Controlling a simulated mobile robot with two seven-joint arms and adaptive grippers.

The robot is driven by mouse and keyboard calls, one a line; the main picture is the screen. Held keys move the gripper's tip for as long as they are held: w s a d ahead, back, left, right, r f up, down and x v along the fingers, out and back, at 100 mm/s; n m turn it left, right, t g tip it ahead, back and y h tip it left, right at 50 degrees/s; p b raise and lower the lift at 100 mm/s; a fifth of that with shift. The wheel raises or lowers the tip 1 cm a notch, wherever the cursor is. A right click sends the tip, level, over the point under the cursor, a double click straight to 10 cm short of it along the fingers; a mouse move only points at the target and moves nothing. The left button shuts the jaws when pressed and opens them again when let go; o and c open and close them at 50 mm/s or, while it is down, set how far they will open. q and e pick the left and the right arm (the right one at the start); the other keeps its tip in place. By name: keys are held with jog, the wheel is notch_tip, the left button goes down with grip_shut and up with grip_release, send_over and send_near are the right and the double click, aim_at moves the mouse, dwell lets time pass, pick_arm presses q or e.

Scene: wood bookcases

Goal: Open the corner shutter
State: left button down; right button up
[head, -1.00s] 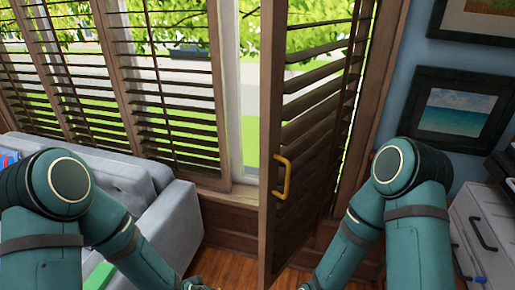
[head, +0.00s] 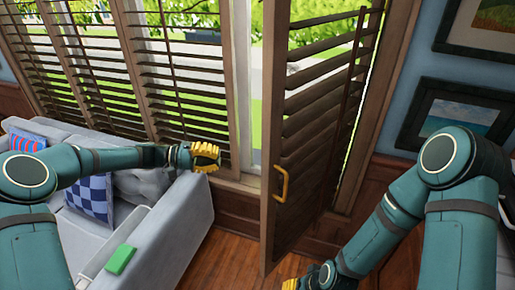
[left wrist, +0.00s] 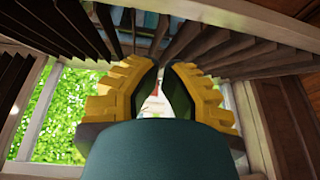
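The brown slatted corner shutter (head: 277,215) stands swung out into the room, its free edge toward me. A yellow handle (head: 282,184) is on its face near that edge. My left gripper (head: 208,155) is left of the shutter, apart from it, above the sofa's end. In the left wrist view its yellow fingers (left wrist: 163,75) show a gap with nothing held. My right gripper (head: 292,283) shows only as a bit of yellow at the bottom edge, below the shutter; its fingers are mostly cut off.
A grey sofa (head: 180,225) with cushions and a green book (head: 121,259) fills the lower left. More slatted shutters (head: 180,95) line the window behind. A framed picture (head: 455,112) hangs at right. Bare wood floor (head: 225,258) lies between sofa and shutter.

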pick_arm(q)
jog(key=s+d+r+p, duration=0.1)
jog(key=d+r, duration=0.1)
jog(key=d, duration=1)
jog(key=shift+s+h, duration=0.3)
jog(key=shift+s, duration=0.1)
pick_arm(e)
jog(key=shift+r, duration=1)
pick_arm(q)
jog(key=shift+r, duration=0.1)
